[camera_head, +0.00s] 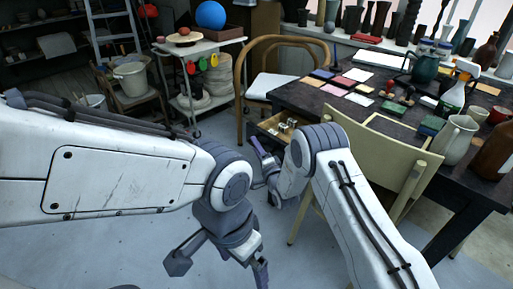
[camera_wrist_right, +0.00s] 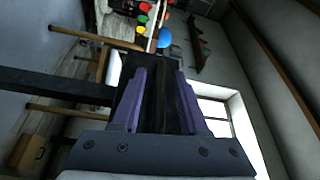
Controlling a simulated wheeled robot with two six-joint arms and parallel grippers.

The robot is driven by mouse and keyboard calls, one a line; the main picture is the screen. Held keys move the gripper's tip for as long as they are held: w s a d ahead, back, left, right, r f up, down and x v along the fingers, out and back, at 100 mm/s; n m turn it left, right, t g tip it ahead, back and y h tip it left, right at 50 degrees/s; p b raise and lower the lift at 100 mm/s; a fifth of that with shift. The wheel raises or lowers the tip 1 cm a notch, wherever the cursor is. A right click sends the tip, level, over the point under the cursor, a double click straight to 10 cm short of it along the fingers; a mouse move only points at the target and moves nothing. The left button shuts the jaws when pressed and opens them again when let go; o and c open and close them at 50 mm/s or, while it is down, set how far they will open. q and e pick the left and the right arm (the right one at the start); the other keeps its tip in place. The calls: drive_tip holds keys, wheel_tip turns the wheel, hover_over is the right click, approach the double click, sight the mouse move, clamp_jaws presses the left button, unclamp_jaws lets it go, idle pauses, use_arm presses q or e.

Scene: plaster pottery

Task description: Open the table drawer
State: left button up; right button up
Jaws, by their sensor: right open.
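The dark table (camera_head: 310,98) stands at the right in the head view. Its wooden drawer (camera_head: 262,124) is pulled out at the left front, showing small pale items inside. My arm hides part of the drawer, so I cannot tell how far out it is. My right gripper (camera_head: 266,163) is just below and in front of the drawer, open. In the right wrist view its two purple fingers (camera_wrist_right: 160,78) are apart, with a dark shape between them. I cannot tell whether it touches the drawer. My left gripper (camera_head: 218,268) is low over the floor, fingers wide apart and empty.
A cream chair (camera_head: 388,158) stands at the table's near side, close to my right arm. A bentwood chair (camera_head: 270,84) stands behind the drawer. A white cart (camera_head: 195,48) is further back. Pottery and papers cover the tabletop. Open floor lies at the lower left.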

clamp_jaws()
idle(1.3)
